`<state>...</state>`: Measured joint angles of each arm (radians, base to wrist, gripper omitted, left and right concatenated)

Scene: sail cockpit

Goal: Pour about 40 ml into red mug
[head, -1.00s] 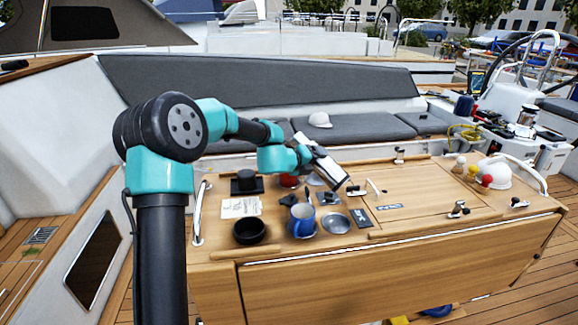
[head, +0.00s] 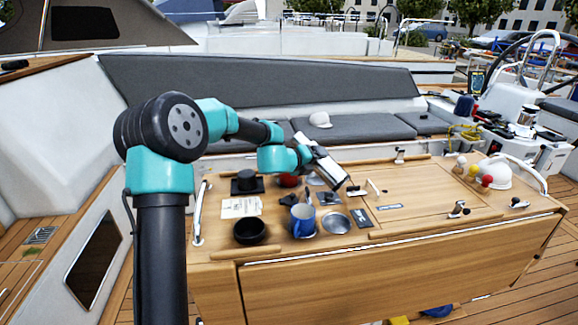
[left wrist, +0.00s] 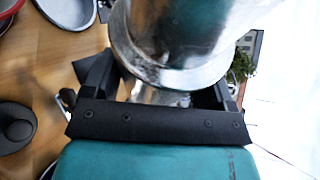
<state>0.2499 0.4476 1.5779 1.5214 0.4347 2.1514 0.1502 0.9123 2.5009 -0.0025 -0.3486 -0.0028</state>
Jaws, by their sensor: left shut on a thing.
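My left gripper (left wrist: 160,92) is shut on a shiny metal vessel (left wrist: 178,35), whose curved side fills the upper middle of the left wrist view. In the head view the vessel (head: 327,165) is a pale, slanted shape above the table, beside my teal wrist. Its opening and contents cannot be seen. The red mug (head: 289,181) stands on the table to the left of the vessel, partly hidden by my left arm. A red rim (left wrist: 10,8) shows at the top left of the left wrist view. My right gripper is not in view.
A blue mug (head: 303,222), a black bowl (head: 250,231) and a silver dish (head: 336,223) stand along the table's near side. A black lidded item (head: 246,183) and a paper card (head: 241,207) are at left.

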